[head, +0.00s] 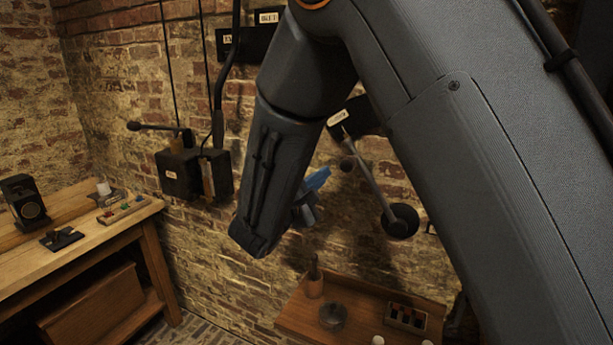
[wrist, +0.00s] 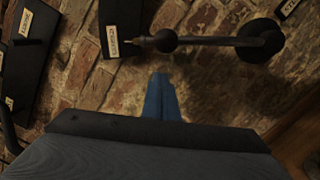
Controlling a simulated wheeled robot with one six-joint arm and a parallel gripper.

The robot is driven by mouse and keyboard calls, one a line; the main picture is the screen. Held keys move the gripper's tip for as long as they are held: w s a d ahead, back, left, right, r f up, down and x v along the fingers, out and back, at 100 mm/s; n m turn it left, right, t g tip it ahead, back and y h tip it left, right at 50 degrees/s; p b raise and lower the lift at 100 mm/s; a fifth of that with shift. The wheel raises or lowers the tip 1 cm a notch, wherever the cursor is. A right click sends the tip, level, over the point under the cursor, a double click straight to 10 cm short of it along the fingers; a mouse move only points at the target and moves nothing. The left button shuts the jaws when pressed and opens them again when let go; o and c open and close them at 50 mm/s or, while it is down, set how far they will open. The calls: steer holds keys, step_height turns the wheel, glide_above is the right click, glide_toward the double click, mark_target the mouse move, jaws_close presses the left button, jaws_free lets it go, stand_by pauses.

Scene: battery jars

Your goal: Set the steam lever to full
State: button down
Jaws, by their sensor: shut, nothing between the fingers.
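A dark wall lever (head: 370,186) has a round hub (head: 400,221) at its lower right and a ball knob (head: 347,165). Its arm slants up and left towards a labelled plate (head: 338,117). In the wrist view the lever arm (wrist: 215,41) lies nearly level across the top, its tip beside the white label (wrist: 113,41). I cannot read that label or tell surely that this is the steam lever. My gripper (head: 318,180) has blue fingers, shut and empty, left of the knob in the head view. In the wrist view my gripper (wrist: 161,80) is below the knob, apart from it.
A switch box (head: 178,174) with a knobbed handle is on the brick wall to the left. A wooden shelf (head: 290,318) below holds several small items. A workbench (head: 90,250) stands at the left. Labelled dark plates (head: 262,45) are higher on the wall.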

steer(key=shift+s+d+r+p, duration=0.15)
steer(key=shift+d+r+p, duration=0.15)
steer(key=shift+d, duration=0.25)
steer(key=shift+s+d+r+p, duration=0.2)
steer(key=shift+d+r, duration=0.15)
steer(key=shift+d, duration=0.2)
steer(key=shift+w+a, duration=0.1)
steer(key=shift+a, duration=0.05)
